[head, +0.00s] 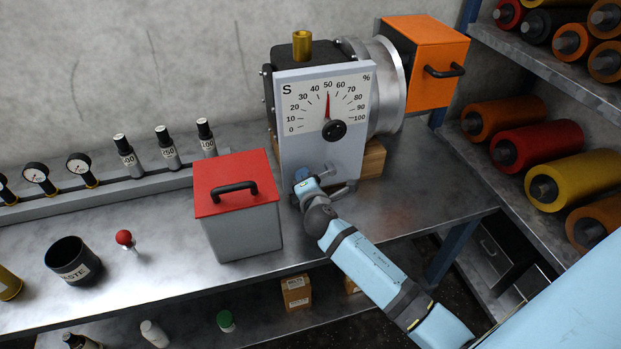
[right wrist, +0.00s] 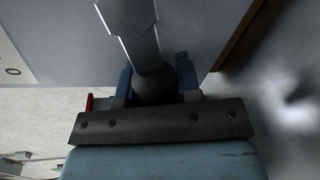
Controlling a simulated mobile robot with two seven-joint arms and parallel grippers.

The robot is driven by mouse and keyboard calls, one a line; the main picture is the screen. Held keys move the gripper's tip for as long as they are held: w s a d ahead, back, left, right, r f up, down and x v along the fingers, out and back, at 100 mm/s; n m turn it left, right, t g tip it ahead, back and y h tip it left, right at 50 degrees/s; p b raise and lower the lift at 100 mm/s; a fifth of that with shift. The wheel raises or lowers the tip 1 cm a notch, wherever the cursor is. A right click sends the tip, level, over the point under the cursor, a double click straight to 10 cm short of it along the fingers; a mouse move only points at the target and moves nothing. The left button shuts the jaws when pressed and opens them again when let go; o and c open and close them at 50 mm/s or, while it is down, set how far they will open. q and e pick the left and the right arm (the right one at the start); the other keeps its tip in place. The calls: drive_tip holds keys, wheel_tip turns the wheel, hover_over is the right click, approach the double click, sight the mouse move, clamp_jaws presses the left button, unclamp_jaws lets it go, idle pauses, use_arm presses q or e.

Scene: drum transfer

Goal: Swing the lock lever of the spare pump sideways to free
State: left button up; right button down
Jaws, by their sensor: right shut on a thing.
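The spare pump (head: 296,145) stands on the bench with a grey front plate and an S dial whose needle is near 50. My right gripper (head: 305,185) is at the lower part of this plate, its arm coming from the lower right. In the right wrist view its blue fingers (right wrist: 155,86) are shut on the dark grip of the lock lever (right wrist: 130,22). The lever's flat metal arm runs up and slightly left from the grip. In the head view the gripper hides most of the lever. My left gripper is not in view.
A grey box with a red lid (head: 235,180) stands close to the left of my right gripper. A black waste cup (head: 72,262) and a red-knobbed part (head: 125,240) are farther left. The bench (head: 430,190) is clear right of the pump. A shelf of coloured rollers (head: 540,145) is at the right.

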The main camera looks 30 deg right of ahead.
drive_tip(key=r+m, duration=0.1)
drive_tip(key=r+m+y+p, duration=0.1)
drive_tip(key=shift+a+m+p, duration=0.3)
drive_tip(key=shift+w+r+m+p, duration=0.1)
drive_tip(key=shift+r+m+p, duration=0.3)
drive_tip(key=shift+m, duration=0.3)
drive_tip(key=c, duration=0.8)
unclamp_jaws()
drive_tip(key=v, duration=1.4)
drive_tip(key=shift+b, duration=0.45)
drive_tip(key=shift+d, duration=0.15)
